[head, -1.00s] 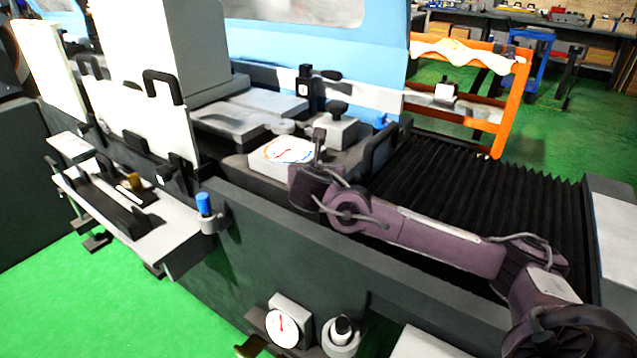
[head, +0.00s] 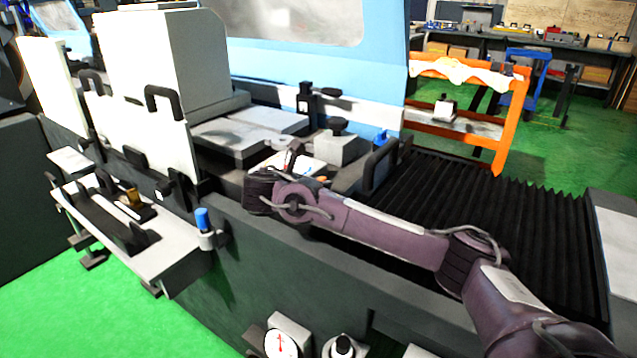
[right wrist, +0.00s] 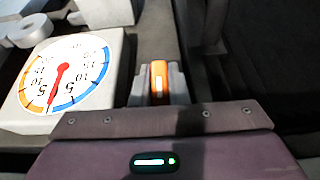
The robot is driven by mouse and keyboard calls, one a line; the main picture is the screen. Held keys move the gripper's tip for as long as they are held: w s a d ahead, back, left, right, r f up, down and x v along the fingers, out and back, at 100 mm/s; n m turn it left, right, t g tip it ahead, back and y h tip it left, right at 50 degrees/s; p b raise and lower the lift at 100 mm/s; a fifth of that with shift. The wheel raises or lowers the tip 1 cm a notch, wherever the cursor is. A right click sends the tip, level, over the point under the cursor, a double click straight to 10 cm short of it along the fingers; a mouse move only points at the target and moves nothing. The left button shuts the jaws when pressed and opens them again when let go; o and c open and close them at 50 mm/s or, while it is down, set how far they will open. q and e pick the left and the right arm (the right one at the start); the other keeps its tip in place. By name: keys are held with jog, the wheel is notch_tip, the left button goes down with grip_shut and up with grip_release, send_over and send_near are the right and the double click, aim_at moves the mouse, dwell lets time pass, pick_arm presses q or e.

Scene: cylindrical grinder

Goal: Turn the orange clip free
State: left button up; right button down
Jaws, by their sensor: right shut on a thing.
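The orange clip (right wrist: 158,78) stands upright at the middle of the right wrist view, with a pale stripe on its face. My right gripper (right wrist: 158,92) is shut on it, with a grey finger on either side. The clip's lower end is hidden behind the dark purple gripper body. In the head view my right arm reaches in from the lower right, and its wrist is over the machine's bed beside the dial plate (head: 306,167). My left gripper is in neither view.
The white dial (right wrist: 65,75) with a red needle lies just left of the clip in the wrist view. A black handle (head: 381,165) and ribbed black bellows (head: 470,195) are to the right of my wrist. A blue-capped post (head: 203,220) stands on the machine's front edge.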

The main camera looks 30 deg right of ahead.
dwell(0.3)
jog(key=c, duration=1.4)
grip_release()
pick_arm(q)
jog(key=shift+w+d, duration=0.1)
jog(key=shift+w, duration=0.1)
pick_arm(e)
jog(key=shift+a, duration=0.2)
jog(key=v, duration=0.2)
jog(key=p+v, duration=0.1)
jog(key=v, duration=0.1)
jog(key=shift+a+r, duration=0.2)
jog(key=shift+r, duration=0.15)
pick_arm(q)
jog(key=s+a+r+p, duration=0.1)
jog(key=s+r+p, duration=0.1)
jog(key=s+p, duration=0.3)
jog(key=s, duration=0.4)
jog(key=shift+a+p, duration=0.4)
pick_arm(e)
jog(key=v, duration=0.2)
jog(key=shift+s+a+f, duration=0.1)
jog(key=shift+s+a, duration=0.2)
